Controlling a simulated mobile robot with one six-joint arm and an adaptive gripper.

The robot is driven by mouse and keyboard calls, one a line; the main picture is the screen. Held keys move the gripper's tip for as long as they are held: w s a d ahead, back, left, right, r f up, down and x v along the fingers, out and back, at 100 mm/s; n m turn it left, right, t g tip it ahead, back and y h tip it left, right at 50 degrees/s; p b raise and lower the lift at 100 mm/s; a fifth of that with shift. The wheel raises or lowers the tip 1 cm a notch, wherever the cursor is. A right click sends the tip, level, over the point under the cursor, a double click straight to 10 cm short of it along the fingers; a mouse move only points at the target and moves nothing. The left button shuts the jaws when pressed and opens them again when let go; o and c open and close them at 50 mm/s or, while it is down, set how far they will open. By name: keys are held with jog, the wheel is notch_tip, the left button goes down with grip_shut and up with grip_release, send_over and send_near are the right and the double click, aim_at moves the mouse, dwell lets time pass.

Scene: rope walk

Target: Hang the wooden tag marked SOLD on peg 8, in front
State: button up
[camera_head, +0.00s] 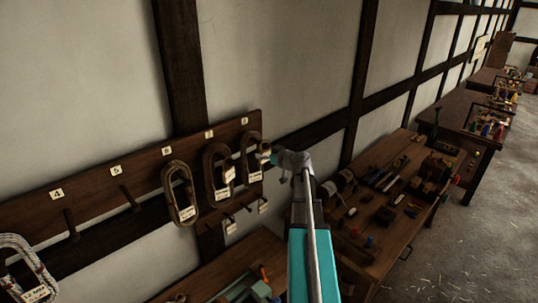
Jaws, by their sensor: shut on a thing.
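My gripper (266,155) is at the right end of the wooden peg board (90,198), close to the rope coil (245,160) under the number plate 8 (244,121). It is shut on a small pale brown piece (264,147), which looks like the wooden tag; it is mostly hidden and I cannot read SOLD on it. Peg 8 itself is hidden behind the coil and my gripper. I cannot tell whether the tag touches the peg or the coil.
Coils with paper labels hang under plates 6 (181,193) and 7 (210,178). Pegs 4 (71,225) and 5 (130,198) are bare. Another coil (25,262) hangs far left. A workbench (385,245) with tools stands right of my arm; open floor lies beyond.

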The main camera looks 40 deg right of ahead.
jog(key=shift+w+f+b, duration=0.4)
jog(key=shift+w, duration=0.25)
dwell(0.5)
jog(key=o, duration=0.8)
